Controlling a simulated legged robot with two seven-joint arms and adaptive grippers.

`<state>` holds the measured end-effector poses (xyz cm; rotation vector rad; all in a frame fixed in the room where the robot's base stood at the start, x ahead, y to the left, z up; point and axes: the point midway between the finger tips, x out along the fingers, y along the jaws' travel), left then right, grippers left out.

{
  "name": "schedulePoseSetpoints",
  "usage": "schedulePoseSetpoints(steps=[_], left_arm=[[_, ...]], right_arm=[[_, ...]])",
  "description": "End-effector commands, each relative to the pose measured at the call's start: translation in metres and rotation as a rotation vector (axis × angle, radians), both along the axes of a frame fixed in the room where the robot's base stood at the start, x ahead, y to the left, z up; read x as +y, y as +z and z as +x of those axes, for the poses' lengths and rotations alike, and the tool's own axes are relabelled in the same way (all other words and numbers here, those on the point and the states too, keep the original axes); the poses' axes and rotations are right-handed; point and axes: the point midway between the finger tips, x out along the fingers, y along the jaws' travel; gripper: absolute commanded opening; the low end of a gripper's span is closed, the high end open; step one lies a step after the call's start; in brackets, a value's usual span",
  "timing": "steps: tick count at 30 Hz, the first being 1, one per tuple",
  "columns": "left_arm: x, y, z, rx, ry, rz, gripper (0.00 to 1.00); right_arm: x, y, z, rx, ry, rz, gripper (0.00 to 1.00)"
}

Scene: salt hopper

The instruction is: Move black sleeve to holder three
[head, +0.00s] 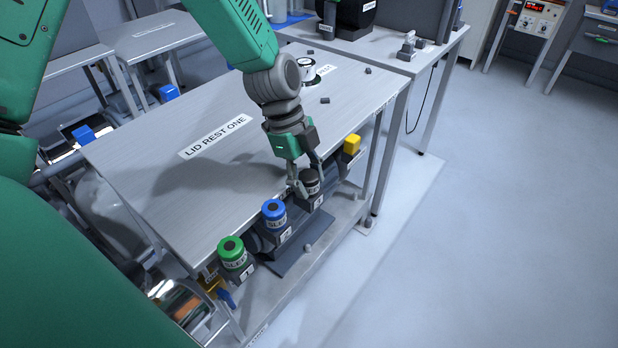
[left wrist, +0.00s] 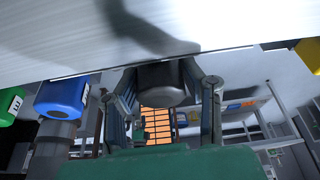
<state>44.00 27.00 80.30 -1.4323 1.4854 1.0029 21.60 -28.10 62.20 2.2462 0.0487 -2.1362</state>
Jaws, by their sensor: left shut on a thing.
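The black sleeve (head: 311,183) is a short dark cylinder at the front edge of the table in the head view. My left gripper (head: 305,182) reaches down from above with its fingers on either side of the sleeve, shut on it. In the left wrist view the black sleeve (left wrist: 163,86) sits between the two fingers of the left gripper (left wrist: 167,88). A dark holder block (head: 318,203) with a small white label is right below the sleeve. I cannot tell whether the sleeve is seated in it or just above. My right gripper is not in view.
A blue-topped sleeve (head: 274,210) and a green-topped sleeve (head: 231,249) stand along the same edge to the left. A yellow piece (head: 352,144) is to the right. The table (head: 190,185), marked LID REST ONE, is mostly clear. Open floor (head: 480,230) lies right.

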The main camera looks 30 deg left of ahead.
Motion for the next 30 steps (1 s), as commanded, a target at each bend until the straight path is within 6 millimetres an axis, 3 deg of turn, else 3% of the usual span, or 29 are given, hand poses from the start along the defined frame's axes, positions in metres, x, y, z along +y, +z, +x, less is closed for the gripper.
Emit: schedulePoseSetpoints(steps=[30], left_arm=[[0.0000, 0.0001, -0.0006, -0.003, 0.001, 0.000, 0.00]], right_arm=[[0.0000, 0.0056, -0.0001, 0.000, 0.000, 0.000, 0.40]])
